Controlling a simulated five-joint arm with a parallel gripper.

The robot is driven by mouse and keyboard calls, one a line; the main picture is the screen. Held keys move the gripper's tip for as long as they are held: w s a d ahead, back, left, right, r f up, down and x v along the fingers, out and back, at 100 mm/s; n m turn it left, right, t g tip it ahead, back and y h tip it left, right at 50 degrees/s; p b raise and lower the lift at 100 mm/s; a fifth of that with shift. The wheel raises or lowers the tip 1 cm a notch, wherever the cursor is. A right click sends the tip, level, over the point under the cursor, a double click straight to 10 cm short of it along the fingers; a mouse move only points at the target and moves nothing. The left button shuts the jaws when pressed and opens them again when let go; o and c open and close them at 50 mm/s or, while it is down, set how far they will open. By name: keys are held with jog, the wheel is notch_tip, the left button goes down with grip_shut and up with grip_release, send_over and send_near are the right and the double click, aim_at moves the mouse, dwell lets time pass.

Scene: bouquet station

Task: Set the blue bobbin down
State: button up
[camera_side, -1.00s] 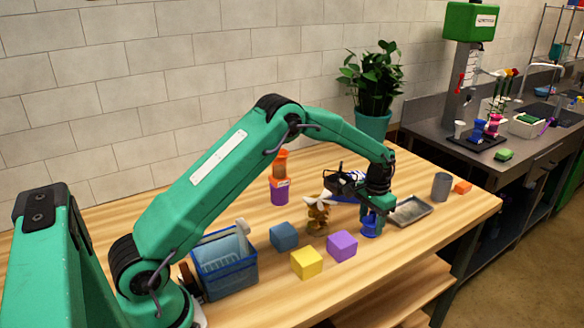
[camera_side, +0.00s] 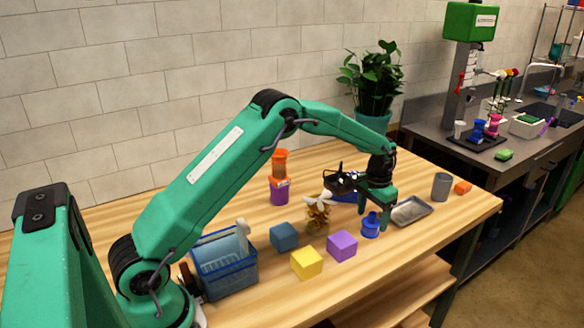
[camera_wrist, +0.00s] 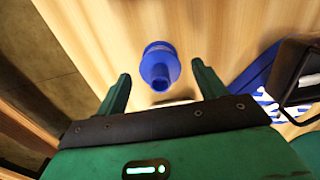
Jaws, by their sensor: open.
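The blue bobbin (camera_side: 371,226) stands upright on the wooden table, just left of the grey metal tray. In the wrist view the bobbin (camera_wrist: 160,66) lies ahead of and between the two spread fingers, touching neither. My gripper (camera_side: 374,212) is open and empty, with its fingers just above the bobbin in the side view. It also shows in the wrist view (camera_wrist: 160,84), with a wide gap between the fingertips.
The grey tray (camera_side: 425,207) is right of the bobbin. Purple (camera_side: 342,246), yellow (camera_side: 306,263) and blue (camera_side: 284,236) cubes stand to its left, with a gold ornament (camera_side: 317,217). An orange-and-purple stack (camera_side: 279,185) stands farther back. A grey cup (camera_side: 441,186) is at right.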

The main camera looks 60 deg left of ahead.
aim_at(372, 214)
notch_tip(372, 214, up, 9)
jog(key=shift+r, duration=0.4)
dwell(0.6)
jog(key=s+d+r+t, duration=0.3)
jog(key=s+r, duration=1.1)
jog(key=s, duration=0.4)
jog(key=s+d+f+t, duration=0.1)
jog(key=s+f+t, duration=0.1)
jog(key=s, duration=1.5)
jog(key=shift+s+f+t, duration=0.3)
jog(key=shift+f, duration=0.15)
